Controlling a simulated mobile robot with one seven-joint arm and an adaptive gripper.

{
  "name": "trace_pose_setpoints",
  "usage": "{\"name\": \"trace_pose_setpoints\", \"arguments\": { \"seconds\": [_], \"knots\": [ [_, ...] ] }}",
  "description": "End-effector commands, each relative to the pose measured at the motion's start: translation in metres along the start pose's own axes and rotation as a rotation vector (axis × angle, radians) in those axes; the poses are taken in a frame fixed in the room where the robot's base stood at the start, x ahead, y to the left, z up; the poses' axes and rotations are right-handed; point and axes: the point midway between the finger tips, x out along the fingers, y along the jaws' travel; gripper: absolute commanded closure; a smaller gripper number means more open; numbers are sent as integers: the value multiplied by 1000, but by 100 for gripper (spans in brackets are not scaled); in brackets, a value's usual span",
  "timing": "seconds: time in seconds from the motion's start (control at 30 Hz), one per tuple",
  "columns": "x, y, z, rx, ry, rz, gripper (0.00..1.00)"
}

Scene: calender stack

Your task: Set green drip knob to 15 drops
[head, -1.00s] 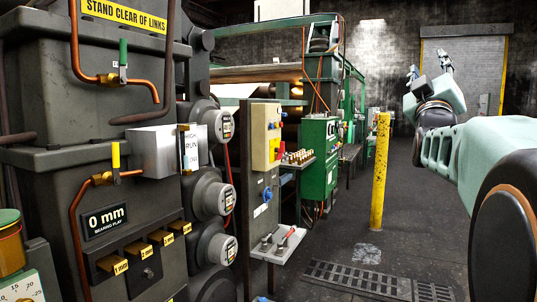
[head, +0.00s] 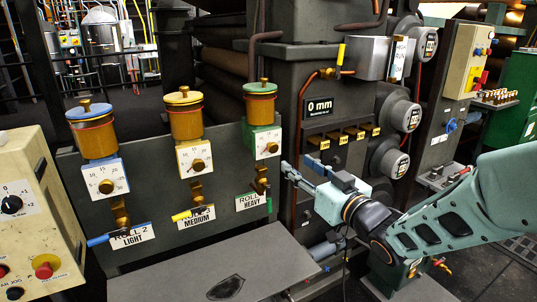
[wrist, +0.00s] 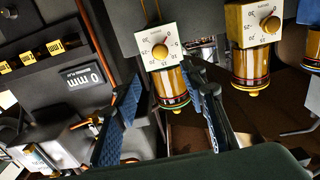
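The green-lidded oiler (head: 260,100) is the rightmost of three on a grey panel. Its dial plate (head: 265,143) is white with a green edge and carries a brass knob (head: 272,148). The sign under it reads ROLL HEAVY. My gripper (head: 292,172) is open and empty, just right of this dial and slightly lower, apart from it. In the wrist view, upside down, the knob (wrist: 160,51) and dial plate (wrist: 152,42) lie beyond my spread fingers (wrist: 162,85). The knob's pointer is too small to read surely.
Yellow-lidded (head: 186,115) and blue-lidded (head: 95,130) oilers stand left of the green one. Small levers hang below them, the green-tipped one (head: 268,204) near my gripper. A sloped grey cover (head: 215,265) lies below. Machine housing with a 0 mm sign (head: 319,106) stands right.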

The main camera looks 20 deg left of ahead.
Motion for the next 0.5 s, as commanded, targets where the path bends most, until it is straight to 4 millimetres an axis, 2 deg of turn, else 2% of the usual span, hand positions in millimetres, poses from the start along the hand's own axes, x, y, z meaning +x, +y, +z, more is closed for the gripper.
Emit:
{"name": "trace_pose_setpoints", "arguments": {
  "seconds": [0.17,0.5],
  "knots": [
    [16,-4,2,8,-1,-9,61],
    [79,-3,2,6,0,-7,61]
  ]
}}
